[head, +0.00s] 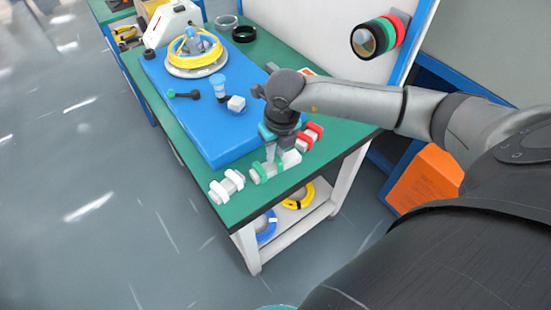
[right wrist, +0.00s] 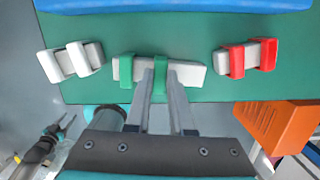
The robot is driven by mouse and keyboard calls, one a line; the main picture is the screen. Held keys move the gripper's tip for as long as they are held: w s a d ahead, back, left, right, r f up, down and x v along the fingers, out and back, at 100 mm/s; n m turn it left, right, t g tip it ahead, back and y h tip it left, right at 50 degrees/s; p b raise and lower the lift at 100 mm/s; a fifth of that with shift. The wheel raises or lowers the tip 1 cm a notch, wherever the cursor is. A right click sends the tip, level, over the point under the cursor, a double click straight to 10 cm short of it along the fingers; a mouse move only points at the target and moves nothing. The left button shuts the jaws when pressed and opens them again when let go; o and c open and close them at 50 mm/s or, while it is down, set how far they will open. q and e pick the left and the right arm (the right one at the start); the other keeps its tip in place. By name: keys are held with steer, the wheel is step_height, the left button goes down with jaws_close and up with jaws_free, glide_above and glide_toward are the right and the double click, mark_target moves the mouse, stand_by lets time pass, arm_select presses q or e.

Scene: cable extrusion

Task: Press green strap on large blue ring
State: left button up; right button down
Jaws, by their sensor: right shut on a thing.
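Two green straps sit around a white block (head: 290,159) near the table's front corner; one green strap (right wrist: 127,72) is free of the fingers. My right gripper (right wrist: 160,80) points down over the block, its fingers closed on the other green strap (right wrist: 160,92). In the head view my right gripper (head: 274,160) partly hides the block. A large blue ring (head: 266,227), a coil, lies on the shelf under the table, partly hidden by the table. My left gripper (right wrist: 66,123) shows small at the lower left of the right wrist view, fingers apart and empty.
Blocks with white straps (head: 227,186) and red straps (head: 309,136) flank the green-strap block. A blue board (head: 190,113) carries a yellow coil (head: 195,47) and small parts. A yellow ring (head: 299,196) is on the shelf. An orange box (head: 424,180) stands right of the table.

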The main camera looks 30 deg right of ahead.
steer(key=shift+r+p, duration=1.6)
steer(key=shift+r, duration=0.7)
steer(key=shift+r+p, duration=0.85)
steer(key=shift+r, duration=0.35)
